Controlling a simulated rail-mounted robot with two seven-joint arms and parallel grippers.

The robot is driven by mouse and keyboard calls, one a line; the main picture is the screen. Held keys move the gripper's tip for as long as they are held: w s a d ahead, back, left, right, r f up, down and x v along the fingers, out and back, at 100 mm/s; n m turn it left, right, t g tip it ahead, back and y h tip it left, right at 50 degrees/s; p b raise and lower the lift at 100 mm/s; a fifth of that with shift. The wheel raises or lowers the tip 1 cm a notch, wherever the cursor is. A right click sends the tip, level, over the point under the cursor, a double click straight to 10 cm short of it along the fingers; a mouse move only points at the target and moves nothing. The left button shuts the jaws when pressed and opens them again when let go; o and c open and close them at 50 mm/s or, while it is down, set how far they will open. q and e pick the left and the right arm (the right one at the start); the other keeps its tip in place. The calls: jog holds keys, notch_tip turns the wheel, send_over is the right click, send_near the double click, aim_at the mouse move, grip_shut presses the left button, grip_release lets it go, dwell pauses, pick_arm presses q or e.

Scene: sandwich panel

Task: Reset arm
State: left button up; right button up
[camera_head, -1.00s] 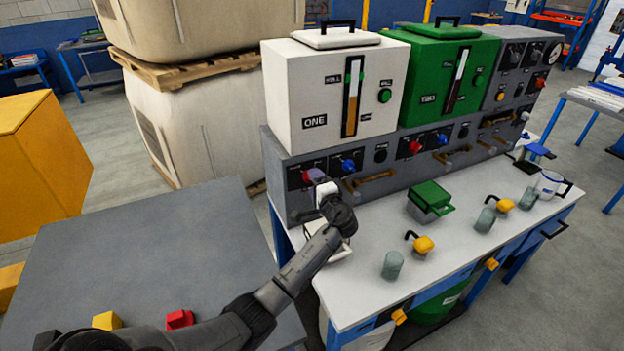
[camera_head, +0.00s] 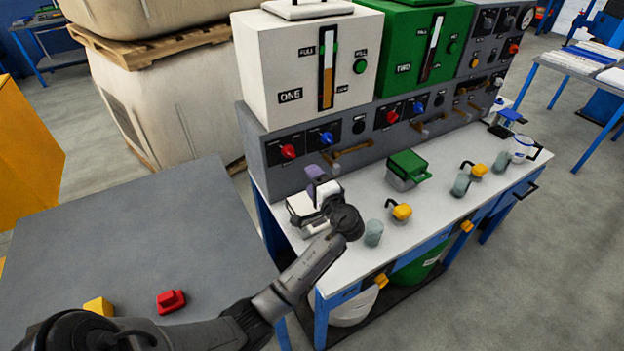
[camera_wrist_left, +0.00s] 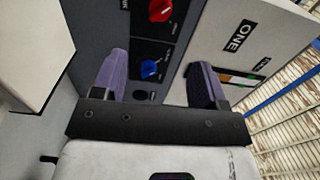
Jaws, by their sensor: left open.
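My left gripper (camera_head: 314,180) is raised in front of the grey control panel (camera_head: 262,150), above the near left end of the white worktop. Its two purple fingers show apart in the left wrist view (camera_wrist_left: 160,82), with nothing between them. Behind the fingers, a red knob (camera_wrist_left: 160,10) and a blue knob (camera_wrist_left: 150,70) show on the panel. The same red knob (camera_head: 288,151) and blue knob (camera_head: 326,138) are clear of the gripper in the head view. My left arm reaches in from the bottom left. My right gripper is not in view.
A white container (camera_head: 298,205) stands beside the gripper on the worktop (camera_head: 345,255). A green box (camera_head: 405,168), grey cups and yellow-handled parts stand further right. The grey table (camera_head: 150,235) at left holds a red block (camera_head: 171,300) and a yellow block (camera_head: 99,307).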

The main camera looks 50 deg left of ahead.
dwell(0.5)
